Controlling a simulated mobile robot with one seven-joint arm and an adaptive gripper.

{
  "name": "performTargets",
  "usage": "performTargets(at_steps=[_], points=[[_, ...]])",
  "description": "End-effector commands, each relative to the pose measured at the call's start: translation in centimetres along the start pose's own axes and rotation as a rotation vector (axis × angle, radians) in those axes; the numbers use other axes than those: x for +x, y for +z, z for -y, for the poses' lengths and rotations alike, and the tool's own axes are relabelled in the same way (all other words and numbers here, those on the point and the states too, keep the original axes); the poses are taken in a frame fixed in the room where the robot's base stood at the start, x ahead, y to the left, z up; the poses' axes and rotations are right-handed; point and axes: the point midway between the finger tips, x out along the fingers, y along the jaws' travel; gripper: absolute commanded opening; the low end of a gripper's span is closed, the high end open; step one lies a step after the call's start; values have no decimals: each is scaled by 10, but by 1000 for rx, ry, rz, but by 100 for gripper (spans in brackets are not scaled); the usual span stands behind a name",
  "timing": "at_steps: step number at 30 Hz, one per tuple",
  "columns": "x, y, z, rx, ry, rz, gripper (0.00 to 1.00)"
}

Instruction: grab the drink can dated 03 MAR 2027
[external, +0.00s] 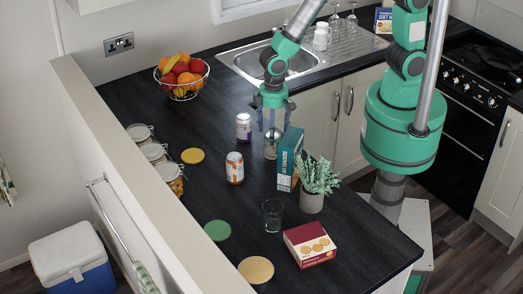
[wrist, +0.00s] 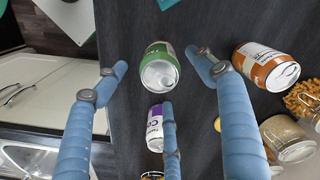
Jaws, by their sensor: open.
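My gripper (wrist: 157,75) is open and points down over the counter, its blue fingers spread. A green-and-white can (wrist: 160,68) stands between the spread fingers in the wrist view, its top facing the camera. A purple-and-white can (wrist: 155,126) is just below it there, partly behind a finger; it also shows in the external view (external: 243,127), left of my gripper (external: 273,125). An orange-and-white can (wrist: 264,65) is at the right of the wrist view, and stands nearer the camera in the external view (external: 235,168). I cannot read any date.
A blue carton (external: 288,160) and a potted plant (external: 314,182) stand close to the gripper's right. A glass (external: 273,214) and red box (external: 310,244) are nearer. Jars (external: 155,153) line the left ledge. A fruit basket (external: 182,88) and the sink (external: 268,68) are behind.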

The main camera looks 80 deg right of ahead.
Motion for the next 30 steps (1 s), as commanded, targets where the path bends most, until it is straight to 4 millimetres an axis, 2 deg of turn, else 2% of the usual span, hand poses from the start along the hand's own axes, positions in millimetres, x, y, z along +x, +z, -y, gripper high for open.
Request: performTargets(at_steps=[6, 10, 28, 30], points=[[27, 0, 0, 0, 1, 2, 70], [37, -1, 0, 0, 0, 1, 70], [39, -1, 0, 0, 0, 0, 70], [39, -1, 0, 0, 0, 0, 58]])
